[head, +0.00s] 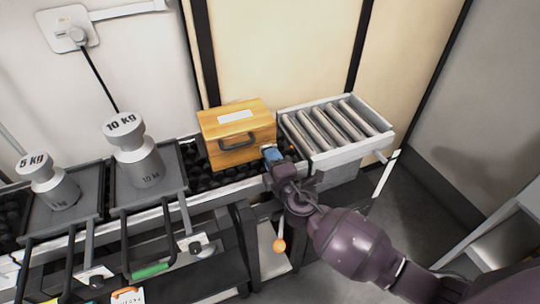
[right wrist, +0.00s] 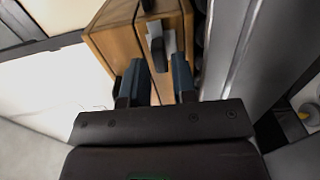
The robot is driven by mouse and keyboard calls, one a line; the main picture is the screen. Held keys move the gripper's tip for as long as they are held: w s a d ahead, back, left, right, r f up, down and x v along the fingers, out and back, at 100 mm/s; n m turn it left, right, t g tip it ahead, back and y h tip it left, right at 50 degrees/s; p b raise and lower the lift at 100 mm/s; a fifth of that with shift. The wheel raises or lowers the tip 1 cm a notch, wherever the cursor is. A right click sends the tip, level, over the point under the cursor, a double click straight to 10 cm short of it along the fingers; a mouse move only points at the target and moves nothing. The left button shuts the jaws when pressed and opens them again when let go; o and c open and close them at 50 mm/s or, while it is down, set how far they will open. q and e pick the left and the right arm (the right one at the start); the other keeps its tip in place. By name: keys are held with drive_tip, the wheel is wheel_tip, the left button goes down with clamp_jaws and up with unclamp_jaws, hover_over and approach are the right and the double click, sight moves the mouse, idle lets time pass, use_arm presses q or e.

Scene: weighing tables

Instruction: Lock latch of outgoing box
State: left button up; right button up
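The wooden box (head: 222,128) sits on the black roller strip, with a white label on its lid and a dark handle (head: 238,142) on its front face. My right gripper (head: 271,153) is at the box's lower right front corner. In the right wrist view the box (right wrist: 119,42) lies just beyond the fingertips. The right fingers (right wrist: 158,82) are apart with a gap between them, and nothing is clearly held. A dark upright part shows on the box face beyond the gap; I cannot tell whether it is the latch. My left gripper is out of view.
A grey roller conveyor (head: 336,128) stands right of the box. To the left, a 10 kg weight (head: 138,158) and a 5 kg weight (head: 52,184) stand on grey plates. An orange ball knob (head: 279,245) is below my right gripper. The floor at right is clear.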

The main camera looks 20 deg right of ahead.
drive_tip(key=shift+w, duration=0.8)
clamp_jaws()
